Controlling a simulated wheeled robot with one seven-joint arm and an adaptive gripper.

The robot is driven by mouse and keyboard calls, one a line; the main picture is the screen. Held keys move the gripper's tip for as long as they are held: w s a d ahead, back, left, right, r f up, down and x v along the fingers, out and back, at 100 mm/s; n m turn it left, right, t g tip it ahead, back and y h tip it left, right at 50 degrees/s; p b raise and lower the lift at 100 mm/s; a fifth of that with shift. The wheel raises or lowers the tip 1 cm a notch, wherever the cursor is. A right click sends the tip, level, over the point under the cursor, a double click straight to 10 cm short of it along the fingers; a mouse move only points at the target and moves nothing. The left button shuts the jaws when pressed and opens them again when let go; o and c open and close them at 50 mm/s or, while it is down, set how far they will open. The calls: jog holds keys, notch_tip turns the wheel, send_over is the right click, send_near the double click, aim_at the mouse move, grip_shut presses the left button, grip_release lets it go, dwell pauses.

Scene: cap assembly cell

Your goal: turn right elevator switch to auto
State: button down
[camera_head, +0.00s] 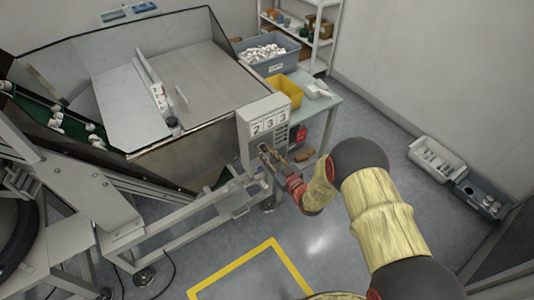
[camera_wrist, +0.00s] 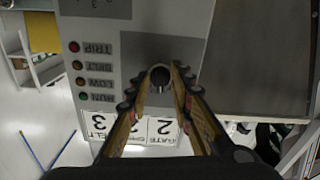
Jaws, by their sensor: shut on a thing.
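The grey control box (camera_head: 248,130) stands at the hopper's front right corner and shows number cards reading 2, 3, 3 in the head view. My gripper (camera_head: 265,152) reaches its lower front from the right. In the wrist view the picture is upside down. There my gripper (camera_wrist: 160,88) has its two fingers closed around a dark round switch knob (camera_wrist: 160,73) on a dark grey plate. The knob's pointer faces toward the number cards, at the bottom of the wrist picture. Position lettering around the knob is not readable, and the fingers hide its sides.
Lamps marked TRIP (camera_wrist: 74,46), BELT, LOW and RUN sit beside the knob. The metal hopper (camera_head: 200,80) is behind the box, and a table with a yellow bin (camera_head: 285,90) stands to its right. Floor to the right is open up to grey crates (camera_head: 436,160).

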jog(key=shift+m, duration=0.6)
jog(key=c, duration=1.6)
grip_release()
jog(key=v, duration=1.2)
